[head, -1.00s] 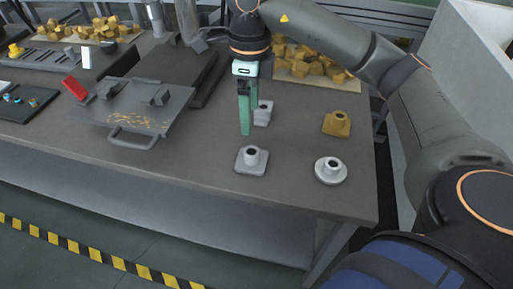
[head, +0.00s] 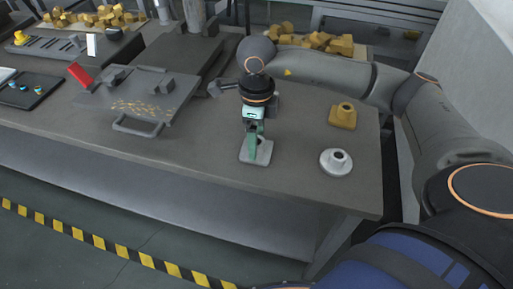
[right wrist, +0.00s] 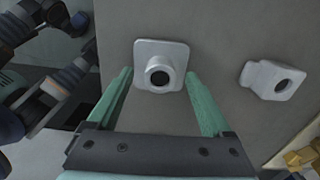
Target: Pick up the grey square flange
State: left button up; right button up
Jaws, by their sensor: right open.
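The grey square flange (head: 267,152) lies on the table, partly hidden by my right gripper (head: 256,146) in the head view. It has a square base with rounded corners and a short round neck with a dark bore. In the right wrist view the flange (right wrist: 160,54) shows whole, its neck facing the camera. My right gripper (right wrist: 158,75) is open, with its green fingertips to either side of the flange in the picture. No contact shows. A second grey block-like flange (right wrist: 272,80) lies to the right in that view. My left gripper is not in view.
A metal lid with a handle (head: 138,127) lies left. Gold parts are heaped at the back. The table front is clear.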

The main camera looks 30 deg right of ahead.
grip_shut()
dwell(0.7)
